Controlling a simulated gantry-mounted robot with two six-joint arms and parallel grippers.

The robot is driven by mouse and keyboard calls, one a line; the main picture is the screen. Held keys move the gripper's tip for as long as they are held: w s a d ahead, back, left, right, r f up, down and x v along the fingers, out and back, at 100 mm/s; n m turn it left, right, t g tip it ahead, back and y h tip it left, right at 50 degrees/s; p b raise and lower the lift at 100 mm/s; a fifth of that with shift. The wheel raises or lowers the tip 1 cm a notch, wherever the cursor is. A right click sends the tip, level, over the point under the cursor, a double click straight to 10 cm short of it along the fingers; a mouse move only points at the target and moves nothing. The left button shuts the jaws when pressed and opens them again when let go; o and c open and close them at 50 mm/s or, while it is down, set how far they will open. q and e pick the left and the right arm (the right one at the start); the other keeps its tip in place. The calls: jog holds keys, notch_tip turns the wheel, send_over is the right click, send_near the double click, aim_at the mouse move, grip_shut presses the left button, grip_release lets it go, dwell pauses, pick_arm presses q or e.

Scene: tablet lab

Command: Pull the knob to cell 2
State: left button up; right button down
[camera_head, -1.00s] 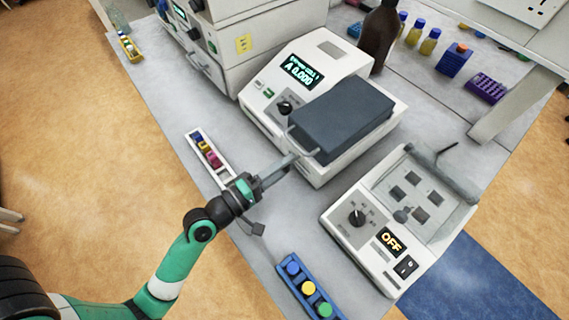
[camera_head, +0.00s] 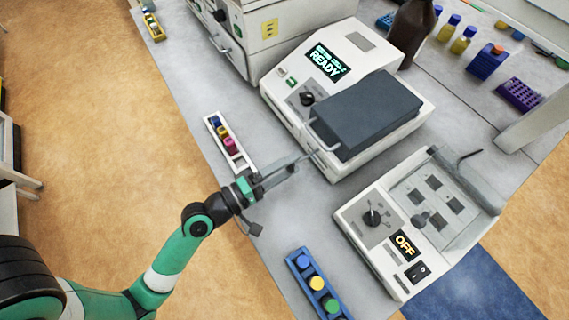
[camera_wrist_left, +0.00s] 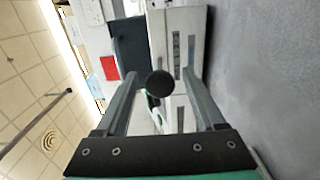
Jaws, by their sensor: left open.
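The white instrument (camera_head: 290,100) has a dark grey lid and a lit display (camera_head: 328,63) whose large line reads READY. Its small upper line seems to end in 2. A round dark knob (camera_wrist_left: 159,84) shows in the left wrist view between the two fingers, with a gap on each side. In the head view this knob cannot be made out clearly. My left gripper (camera_head: 285,172) is open in front of the instrument's near side, fingers pointing at it. A separate black dial (camera_head: 306,98) sits on the front panel. My right gripper is out of view.
A white holder (camera_head: 230,145) with coloured caps lies left of my gripper. A blue rack (camera_head: 318,285) with blue, yellow and green caps stands at the front edge. A second device (camera_head: 410,220) reading OFF is to the right. Bench between them is clear.

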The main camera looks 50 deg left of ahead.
pick_arm(q)
jog(key=s, duration=0.3)
jog(key=s+a+b, duration=0.1)
jog(key=s, duration=0.2)
jog(key=s+b, duration=0.1)
jog(key=s, duration=0.3)
jog(key=shift+a+f, duration=0.1)
jog(key=shift+a, duration=0.1)
jog(key=shift+s+d, duration=0.1)
jog(key=shift+s, duration=0.7)
